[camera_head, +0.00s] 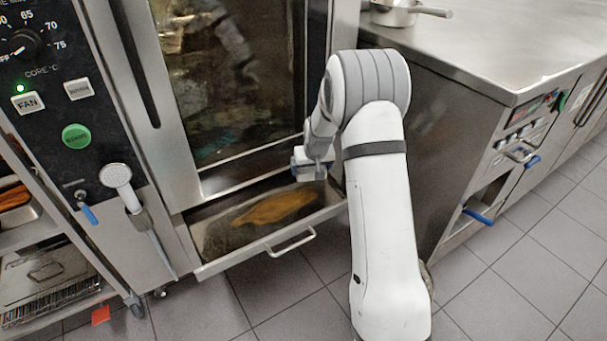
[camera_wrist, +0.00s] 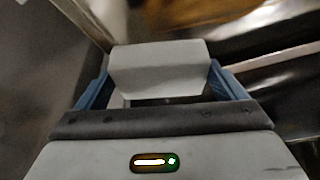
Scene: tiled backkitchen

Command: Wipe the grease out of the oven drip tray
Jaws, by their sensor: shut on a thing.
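The oven drip tray (camera_head: 232,261) is pulled out below the oven door like a drawer. An orange-brown grease patch (camera_head: 275,207) lies across its floor, with a darker, rough-looking area on the left. My gripper (camera_head: 312,170) is over the right rear part of the tray, to the right of the grease. In the wrist view its blue fingers (camera_wrist: 158,90) are shut on a pale grey-white block (camera_wrist: 158,68), which looks like a wiping pad. I cannot tell whether the block touches the tray.
The closed glass oven door (camera_head: 235,80) rises just behind the tray. A hand shower (camera_head: 118,178) hangs at the left on the control panel. A steel counter (camera_head: 480,50) with a pan (camera_head: 394,13) stands to the right.

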